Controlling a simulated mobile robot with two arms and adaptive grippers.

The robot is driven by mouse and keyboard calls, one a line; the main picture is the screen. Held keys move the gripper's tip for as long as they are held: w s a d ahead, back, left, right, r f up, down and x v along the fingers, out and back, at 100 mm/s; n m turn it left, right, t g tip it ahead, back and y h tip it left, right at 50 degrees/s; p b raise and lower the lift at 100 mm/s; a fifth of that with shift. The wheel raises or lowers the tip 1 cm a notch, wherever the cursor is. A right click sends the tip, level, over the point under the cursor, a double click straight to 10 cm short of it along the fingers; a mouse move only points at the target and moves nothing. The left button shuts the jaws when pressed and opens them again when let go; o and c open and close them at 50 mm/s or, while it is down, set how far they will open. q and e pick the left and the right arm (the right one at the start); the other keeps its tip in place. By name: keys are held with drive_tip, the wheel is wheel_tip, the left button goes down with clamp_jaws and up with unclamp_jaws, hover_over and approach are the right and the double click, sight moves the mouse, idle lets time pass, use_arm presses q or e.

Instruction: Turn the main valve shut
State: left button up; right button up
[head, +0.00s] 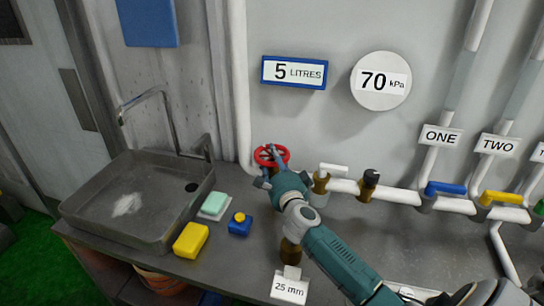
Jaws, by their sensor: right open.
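A red handwheel valve (279,151) sits on the white pipework against the back wall, left of the middle of the head view. My right gripper (268,172) is at the wheel's near side, with its fingers overlapping the wheel's lower part. It is open; whether the fingers touch the rim cannot be told. The gripper hides the valve's body and part of the pipe below it. My left gripper is out of view.
Right of the wheel are a white-handled valve (333,168), a blue lever (446,188) and a yellow lever (502,198). A sink (120,230) is at left. A "25 mm" sign (290,288) stands in front.

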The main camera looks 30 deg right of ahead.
drive_tip(key=shift+x, duration=0.8)
clamp_jaws()
